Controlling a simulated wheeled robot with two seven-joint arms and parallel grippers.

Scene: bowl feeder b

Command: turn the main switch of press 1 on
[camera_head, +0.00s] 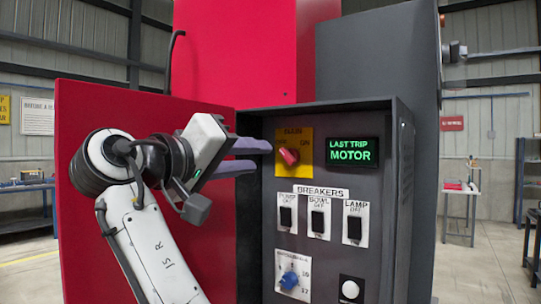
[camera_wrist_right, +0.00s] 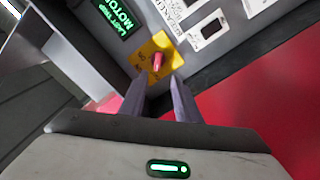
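The main switch is a red knob (camera_head: 289,156) on a yellow plate (camera_head: 306,141) at the panel's upper left. Its plate lettering is small, and I cannot tell surely which mark the knob points to. My right gripper (camera_head: 264,157) is just left of the knob, its two purple-grey fingers apart and pointing toward the switch. In the right wrist view the red knob (camera_wrist_right: 158,62) sits just beyond the gap between the fingertips (camera_wrist_right: 158,78); they do not visibly grip it. My left gripper is not in view.
A green-lit display (camera_head: 352,152) reads "LAST TRIP MOTOR". Below are several black breaker switches (camera_head: 318,221), a blue dial (camera_head: 289,280) and a white button (camera_head: 350,289). The cabinet's dark rim frames the panel, and its open red door (camera_head: 85,215) stands at the left behind my right arm.

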